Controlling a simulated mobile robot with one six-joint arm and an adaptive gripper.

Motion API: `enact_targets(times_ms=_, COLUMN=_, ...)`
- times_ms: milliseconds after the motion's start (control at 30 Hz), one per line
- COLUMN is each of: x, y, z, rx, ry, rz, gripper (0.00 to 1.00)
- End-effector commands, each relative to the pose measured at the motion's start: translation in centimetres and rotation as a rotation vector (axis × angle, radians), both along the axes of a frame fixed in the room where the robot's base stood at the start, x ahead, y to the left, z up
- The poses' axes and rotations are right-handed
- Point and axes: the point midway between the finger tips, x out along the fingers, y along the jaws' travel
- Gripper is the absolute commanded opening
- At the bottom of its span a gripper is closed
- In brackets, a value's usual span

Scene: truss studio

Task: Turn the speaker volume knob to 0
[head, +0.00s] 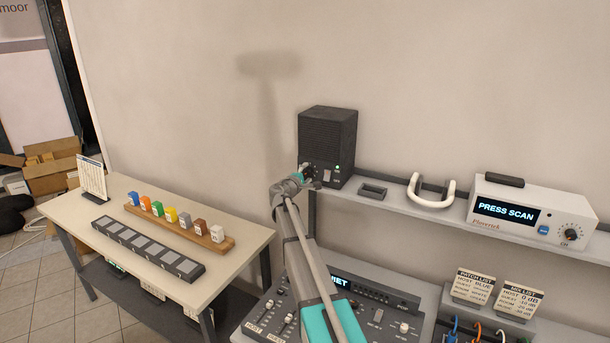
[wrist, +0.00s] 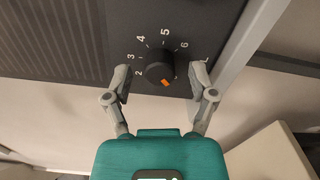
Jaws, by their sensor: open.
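The black speaker (head: 328,138) stands on the left end of the grey shelf. A green light glows on its front. In the wrist view its round black volume knob (wrist: 157,66) has an orange mark at its lower right edge, toward my gripper's body. The numbers 2 to 6 show around the knob, with another partly cut off at the right; the rest of the dial is hidden. My gripper (wrist: 159,78) is open, with one finger left and one right of the knob, apart from it. In the head view my gripper (head: 306,172) is at the speaker's front and covers the knob.
On the shelf (head: 400,205) are a dark bracket, a white headset-like loop (head: 432,190) and a white scanner box (head: 525,208). A mixer (head: 375,310) lies below. A table (head: 150,225) with coloured blocks stands left.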

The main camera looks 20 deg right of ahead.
Motion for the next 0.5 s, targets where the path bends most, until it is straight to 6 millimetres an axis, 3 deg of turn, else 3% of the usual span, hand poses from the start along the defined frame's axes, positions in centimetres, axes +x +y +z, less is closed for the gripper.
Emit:
enact_targets(times_ms=267, x=-1.4, y=1.6, z=0.0, rx=0.0, ry=0.0, rz=0.001, gripper=0.73)
enact_targets(times_ms=500, x=-3.6, y=4.4, z=0.0, rx=0.0, ry=0.0, rz=0.001, gripper=0.73)
